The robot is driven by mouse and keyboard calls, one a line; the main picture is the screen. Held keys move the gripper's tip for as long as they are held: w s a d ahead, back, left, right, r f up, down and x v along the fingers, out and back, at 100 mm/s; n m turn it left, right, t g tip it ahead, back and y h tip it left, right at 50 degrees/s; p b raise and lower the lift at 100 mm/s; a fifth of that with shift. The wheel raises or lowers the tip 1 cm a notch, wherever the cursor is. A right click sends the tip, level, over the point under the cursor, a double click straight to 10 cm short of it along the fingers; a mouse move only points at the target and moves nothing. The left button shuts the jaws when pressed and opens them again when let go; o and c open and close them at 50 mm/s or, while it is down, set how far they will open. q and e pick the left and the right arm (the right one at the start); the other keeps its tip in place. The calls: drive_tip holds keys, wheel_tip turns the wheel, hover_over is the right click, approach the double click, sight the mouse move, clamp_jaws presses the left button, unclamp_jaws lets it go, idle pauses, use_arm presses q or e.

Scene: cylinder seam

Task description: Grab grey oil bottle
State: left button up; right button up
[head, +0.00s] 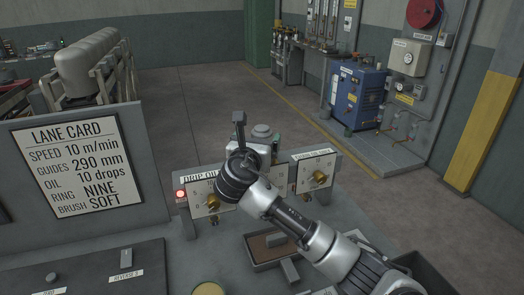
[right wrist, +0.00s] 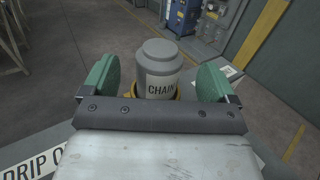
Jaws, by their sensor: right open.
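The grey oil bottle (right wrist: 160,68), with a stepped cap and a label reading CHAIN, stands upright between the two green fingers of my right gripper (right wrist: 157,79) in the right wrist view. The fingers are open, with a gap on each side of the bottle. A yellow ring or rim shows around its lower part; its base is hidden behind the gripper body. In the head view only the bottle's grey top (head: 262,131) shows, beyond my right gripper (head: 265,148). My left gripper is not in view.
The DRIP OIL panel (head: 202,198) with a brass knob and red lamp stands left of my right arm. A second knob panel (head: 315,172) stands right. A tray (head: 268,247) lies in front. The LANE CARD board (head: 78,165) is at left. Open floor lies behind.

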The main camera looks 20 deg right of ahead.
drive_tip(key=b+x, duration=0.2)
drive_tip(key=x, duration=0.1)
drive_tip(key=shift+w, duration=0.15)
drive_tip(key=shift+w+d, duration=0.2)
drive_tip(key=shift+w, duration=0.1)
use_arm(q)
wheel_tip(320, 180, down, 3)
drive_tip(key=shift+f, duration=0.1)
use_arm(e)
drive_tip(key=shift+r, duration=0.1)
drive_tip(key=shift+s, duration=0.1)
drive_tip(key=shift+c, duration=1.2)
drive_tip(key=c, duration=0.7)
drive_tip(key=shift+c, duration=0.7)
drive_tip(key=shift+r, duration=0.15)
